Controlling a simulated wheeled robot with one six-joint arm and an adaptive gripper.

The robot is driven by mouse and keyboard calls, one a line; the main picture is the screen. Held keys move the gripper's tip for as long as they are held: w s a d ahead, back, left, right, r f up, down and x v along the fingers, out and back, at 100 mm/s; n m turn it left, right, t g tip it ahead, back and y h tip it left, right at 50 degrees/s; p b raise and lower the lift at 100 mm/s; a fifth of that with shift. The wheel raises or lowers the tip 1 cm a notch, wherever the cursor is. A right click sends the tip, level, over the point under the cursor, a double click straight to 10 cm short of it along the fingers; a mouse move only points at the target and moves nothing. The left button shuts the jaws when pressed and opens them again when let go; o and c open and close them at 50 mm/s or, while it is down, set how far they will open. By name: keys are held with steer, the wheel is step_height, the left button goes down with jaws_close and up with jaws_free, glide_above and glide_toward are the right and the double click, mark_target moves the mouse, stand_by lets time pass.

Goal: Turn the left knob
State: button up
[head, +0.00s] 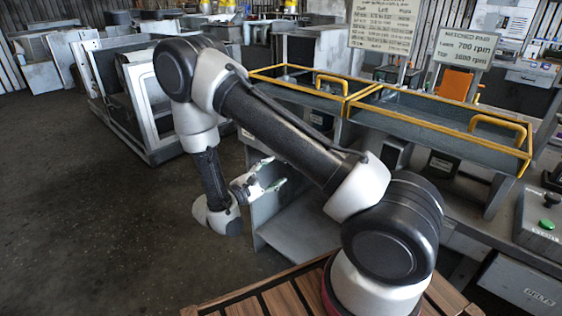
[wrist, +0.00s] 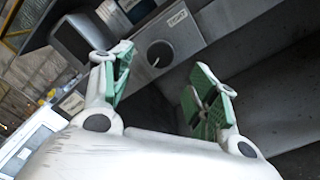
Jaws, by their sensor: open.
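In the wrist view a dark round knob (wrist: 159,53) with a pale mark sits on a light grey panel (wrist: 188,40) under a small white label. In the head view my gripper (head: 270,180) is low, beside the grey bench side panel. That knob cannot be made out there.
Yellow-rimmed trays (head: 440,123) stand above the bench, right of my gripper. A control box (head: 540,222) with a green button is at the far right. A white-framed housing (head: 145,95) stands at left. The floor (head: 90,220) at lower left is clear.

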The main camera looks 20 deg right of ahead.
steer(key=x, duration=0.8)
steer(key=shift+c, duration=0.2)
steer(key=shift+s, duration=0.1)
steer(key=c, duration=1)
